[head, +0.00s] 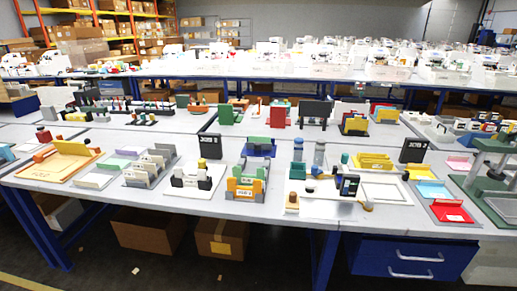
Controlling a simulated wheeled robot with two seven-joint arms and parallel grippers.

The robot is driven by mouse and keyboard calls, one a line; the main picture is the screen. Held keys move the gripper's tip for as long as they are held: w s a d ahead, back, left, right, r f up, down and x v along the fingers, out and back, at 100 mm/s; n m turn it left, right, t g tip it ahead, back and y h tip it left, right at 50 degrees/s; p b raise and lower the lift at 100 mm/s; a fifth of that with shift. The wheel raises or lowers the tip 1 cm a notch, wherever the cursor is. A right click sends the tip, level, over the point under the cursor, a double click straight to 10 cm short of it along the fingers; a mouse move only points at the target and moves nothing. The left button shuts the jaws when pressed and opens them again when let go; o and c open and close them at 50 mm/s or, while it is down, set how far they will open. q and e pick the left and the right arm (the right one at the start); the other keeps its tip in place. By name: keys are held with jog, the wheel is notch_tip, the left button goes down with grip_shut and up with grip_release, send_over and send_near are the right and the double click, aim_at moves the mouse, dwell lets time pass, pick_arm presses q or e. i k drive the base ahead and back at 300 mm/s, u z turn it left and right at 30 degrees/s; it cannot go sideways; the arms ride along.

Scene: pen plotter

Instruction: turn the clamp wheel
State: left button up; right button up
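Neither of my grippers shows in the head view. No clamp wheel can be told for certain at this size. A white flat device (325,208) with a small dark display panel (348,186) stands at the front edge of the near table, right of centre. A small brown knob-like part (293,198) sits at its left end, and a tan round part (367,206) lies by its right end. I cannot tell whether either is the wheel. A green and grey machine (487,170) with an upright frame stands at the far right, partly cut off by the picture edge.
The near table (130,200) is crowded with small stations, including an orange tray (60,168), an orange-green holder (246,185) and a red tray (450,212). Blue drawers (410,258) and cardboard boxes (222,238) are below. Narrow bare strips lie between stations.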

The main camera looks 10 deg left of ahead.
aim_at(257, 144)
jog(key=z, duration=0.35)
jog(key=i, duration=1.15)
jog(key=z, duration=0.2)
